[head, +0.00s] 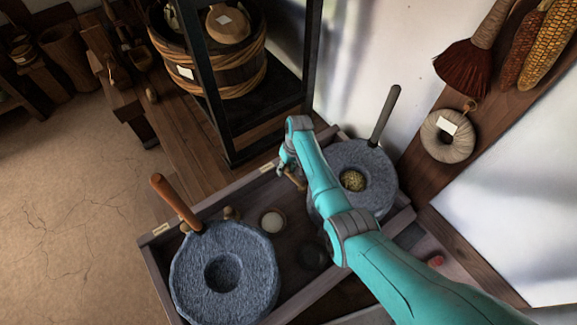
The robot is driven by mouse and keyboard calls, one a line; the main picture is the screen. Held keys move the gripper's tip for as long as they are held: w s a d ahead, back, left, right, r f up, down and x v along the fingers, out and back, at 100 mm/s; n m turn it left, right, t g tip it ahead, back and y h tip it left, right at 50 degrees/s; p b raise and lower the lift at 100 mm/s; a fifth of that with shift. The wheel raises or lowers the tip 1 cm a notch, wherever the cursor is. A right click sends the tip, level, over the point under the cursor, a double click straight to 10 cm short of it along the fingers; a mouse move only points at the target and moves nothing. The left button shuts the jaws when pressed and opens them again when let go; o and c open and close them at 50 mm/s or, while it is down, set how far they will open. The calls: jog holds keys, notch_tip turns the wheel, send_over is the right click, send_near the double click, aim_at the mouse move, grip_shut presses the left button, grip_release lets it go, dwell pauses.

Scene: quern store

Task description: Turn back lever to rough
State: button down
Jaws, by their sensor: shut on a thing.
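Two grey stone querns sit in a long wooden trough. The back quern (373,164) has a dark upright handle (386,112) and grain in its eye. A small wooden back lever (298,184) shows beside it on the left, partly hidden by my arm. My gripper (284,171) is at this lever, pointing down, and is shut on it; the fingertips are small and partly covered. Any rough marking is too small to read.
A dark metal frame (235,158) with a roped barrel (225,75) rises behind the trough. A twine ring (448,136) hangs at right. Open floor lies left.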

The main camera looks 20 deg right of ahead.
jog(key=shift+s+a+f+n, duration=0.15)
jog(key=shift+s+a+n, duration=0.1)
jog(key=shift+s+n, duration=0.1)
jog(key=c, duration=0.5)
grip_release()
jog(key=shift+w, duration=0.1)
jog(key=shift+d+r, duration=0.1)
jog(key=shift+r, duration=0.25)
jog(key=r, duration=0.3)
jog(key=d+r, duration=0.1)
jog(key=r, duration=0.3)
jog(key=d+r, duration=0.1)
jog(key=r, duration=0.3)
jog(key=shift+w+r, duration=0.1)
jog(key=shift+w, duration=0.15)
jog(key=shift+c, duration=0.4)
